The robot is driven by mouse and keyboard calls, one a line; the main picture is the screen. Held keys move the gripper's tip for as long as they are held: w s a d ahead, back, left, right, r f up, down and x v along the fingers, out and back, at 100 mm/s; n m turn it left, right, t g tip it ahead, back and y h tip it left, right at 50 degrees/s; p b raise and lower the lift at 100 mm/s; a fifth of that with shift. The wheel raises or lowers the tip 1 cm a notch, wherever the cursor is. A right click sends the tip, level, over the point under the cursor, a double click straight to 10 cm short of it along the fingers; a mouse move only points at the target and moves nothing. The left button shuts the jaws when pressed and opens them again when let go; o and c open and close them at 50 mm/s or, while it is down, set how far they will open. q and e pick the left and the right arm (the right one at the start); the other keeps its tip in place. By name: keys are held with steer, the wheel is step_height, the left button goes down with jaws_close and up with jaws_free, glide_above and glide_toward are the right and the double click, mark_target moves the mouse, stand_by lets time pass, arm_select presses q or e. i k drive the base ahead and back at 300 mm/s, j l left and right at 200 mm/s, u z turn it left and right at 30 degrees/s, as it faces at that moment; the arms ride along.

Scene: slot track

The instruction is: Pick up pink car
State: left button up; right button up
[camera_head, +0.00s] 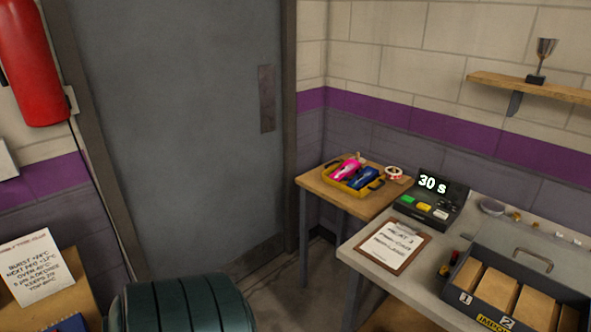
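The pink car (345,169) sits in a yellow tray (340,187) on a small wooden table (319,183) in the corner. A blue car (364,178) lies beside it on the right in the same tray. The cars are small in the head view, so their fine detail cannot be made out. Neither of my grippers shows in the head view.
A grey workbench (413,275) at right holds a timer reading 30 s (431,194), a clipboard (392,245) and a divided box (516,285). A dark green ribbed rounded object (182,305) stands at the front. Bare floor (290,277) lies before the door (170,130).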

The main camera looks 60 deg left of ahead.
mark_target(345, 171)
steer(key=u, duration=1.65)
steer(key=i+z, duration=0.1)
steer(key=z, duration=0.85)
steer(key=i+z, duration=0.15)
steer(key=z, duration=0.35)
steer(key=j+z, duration=0.1)
steer(key=z, duration=0.4)
steer(key=i+j+z, duration=0.1)
steer(key=z, duration=0.35)
